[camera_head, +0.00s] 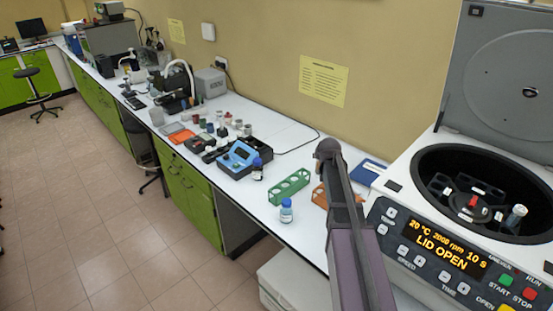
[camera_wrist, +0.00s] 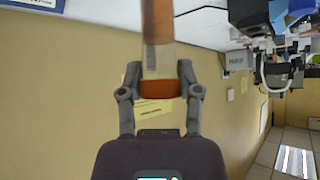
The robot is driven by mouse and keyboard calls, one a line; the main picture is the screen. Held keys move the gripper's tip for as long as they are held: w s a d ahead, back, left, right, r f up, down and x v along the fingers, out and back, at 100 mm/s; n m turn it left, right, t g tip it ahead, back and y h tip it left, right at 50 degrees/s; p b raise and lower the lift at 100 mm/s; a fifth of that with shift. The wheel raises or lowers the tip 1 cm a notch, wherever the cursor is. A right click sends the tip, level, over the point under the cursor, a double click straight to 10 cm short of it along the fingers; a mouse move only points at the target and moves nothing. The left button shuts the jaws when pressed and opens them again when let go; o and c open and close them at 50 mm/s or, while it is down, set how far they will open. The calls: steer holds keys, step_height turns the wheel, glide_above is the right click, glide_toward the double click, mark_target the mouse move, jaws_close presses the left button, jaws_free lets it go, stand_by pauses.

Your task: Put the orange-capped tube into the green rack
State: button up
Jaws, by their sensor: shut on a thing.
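The green rack (camera_head: 290,187) stands on the white bench left of my arm in the head view, with open holes on top. The orange-capped tube (camera_wrist: 157,25) is in the wrist view, with brown liquid in one part and a clear part towards its orange cap (camera_wrist: 157,89). My gripper (camera_wrist: 157,80) is shut on the tube at its cap end, one finger on each side. In the head view my arm hides most of the gripper and the tube. The green rack is not clearly seen in the wrist view.
An orange rack (camera_head: 320,196) is partly hidden behind my arm. A blue-capped bottle (camera_head: 286,211) stands in front of the green rack, and a dark bottle (camera_head: 257,169) to its left. The centrifuge (camera_head: 420,222) at right has its lid open. A blue book (camera_head: 366,172) lies behind.

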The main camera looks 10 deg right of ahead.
steer(key=a+n+g+y, duration=0.2)
steer(key=a+n+y, duration=0.6)
steer(key=a, duration=0.9)
steer(key=n, duration=0.3)
steer(key=shift+w+r+g+p, duration=0.3)
steer(key=shift+r, duration=0.05)
steer(key=shift+a+f, duration=0.1)
steer(key=shift+f, duration=0.15)
step_height(320, 180, down, 11)
steer(key=b, duration=1.1)
steer(key=shift+r, duration=0.1)
steer(key=o, duration=1.2)
